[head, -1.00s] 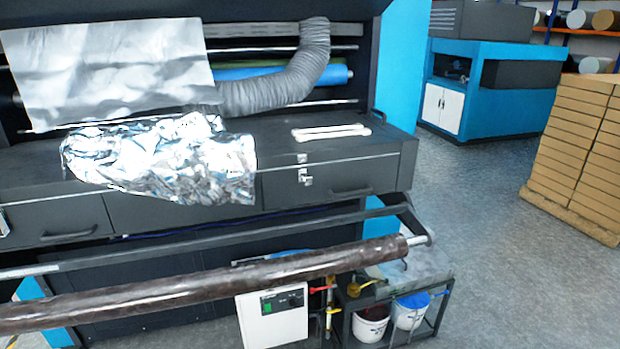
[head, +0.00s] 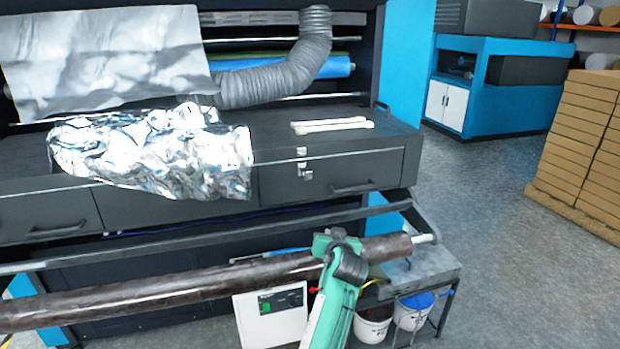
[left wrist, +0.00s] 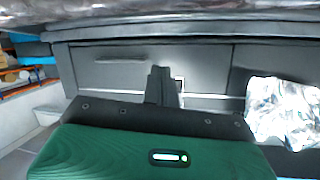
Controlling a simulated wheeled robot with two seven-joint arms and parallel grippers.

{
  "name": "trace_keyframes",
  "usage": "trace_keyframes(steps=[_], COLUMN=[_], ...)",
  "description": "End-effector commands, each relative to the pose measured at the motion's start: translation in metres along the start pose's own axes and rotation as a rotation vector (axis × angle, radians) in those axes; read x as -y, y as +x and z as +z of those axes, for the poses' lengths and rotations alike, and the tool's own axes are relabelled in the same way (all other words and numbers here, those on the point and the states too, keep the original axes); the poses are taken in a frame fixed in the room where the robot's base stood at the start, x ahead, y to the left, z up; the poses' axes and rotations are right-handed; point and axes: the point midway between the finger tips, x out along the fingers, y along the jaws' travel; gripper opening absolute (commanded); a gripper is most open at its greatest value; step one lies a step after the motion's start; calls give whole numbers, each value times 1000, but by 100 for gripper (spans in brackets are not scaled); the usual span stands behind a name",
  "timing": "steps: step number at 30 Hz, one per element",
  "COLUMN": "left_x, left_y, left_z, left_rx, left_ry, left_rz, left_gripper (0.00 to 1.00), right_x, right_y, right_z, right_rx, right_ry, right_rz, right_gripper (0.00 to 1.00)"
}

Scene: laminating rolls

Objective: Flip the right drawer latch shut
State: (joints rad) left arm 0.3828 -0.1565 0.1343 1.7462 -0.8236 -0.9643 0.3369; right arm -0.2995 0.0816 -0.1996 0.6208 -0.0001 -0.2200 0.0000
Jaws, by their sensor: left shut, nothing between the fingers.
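The right drawer (head: 330,183) is a dark front with a bar handle (head: 352,188), and it looks closed. Its small silver latch (head: 305,173) is on the upper left of the front, below a separate metal plate (head: 302,151) at the top edge; a gap shows between them. My left gripper (left wrist: 160,72) is shut and empty, its fingers pointing toward the drawer front. In the left wrist view, which looks upside down, the fingers partly cover a pale bit of the latch (left wrist: 179,82). In the head view my green left arm is below the latch; its fingertips are hidden. My right gripper is out of view.
Crumpled silver foil (head: 150,155) hangs over the ledge left of the drawer. A long brown roll (head: 180,287) crosses in front, below the drawers, beside my left arm. White bars (head: 332,125) lie on the ledge. A cart with buckets (head: 413,310) stands lower right.

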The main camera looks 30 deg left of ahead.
Motion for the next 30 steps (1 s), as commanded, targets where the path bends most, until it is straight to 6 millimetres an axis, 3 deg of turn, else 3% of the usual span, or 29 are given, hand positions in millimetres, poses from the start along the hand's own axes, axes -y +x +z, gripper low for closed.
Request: trace_keyframes(steps=[1, 6, 12, 18, 30], left_x=[4, 26, 44, 51, 52], left_y=[-1, -7, -18, -21, -16], left_z=[-29, -103, -154, -169, -171], left_rx=[-37, -130, -194, -214, -214], left_ry=[-37, -135, -208, -230, -227], left_rz=[-26, -113, -176, -196, -195], left_gripper=[0, 0, 0, 0, 0], right_x=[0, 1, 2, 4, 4], right_y=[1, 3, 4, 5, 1], right_z=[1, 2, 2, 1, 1], right_rx=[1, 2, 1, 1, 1], right_ry=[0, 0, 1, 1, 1], right_rz=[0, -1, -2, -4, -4], right_gripper=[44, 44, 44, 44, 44])
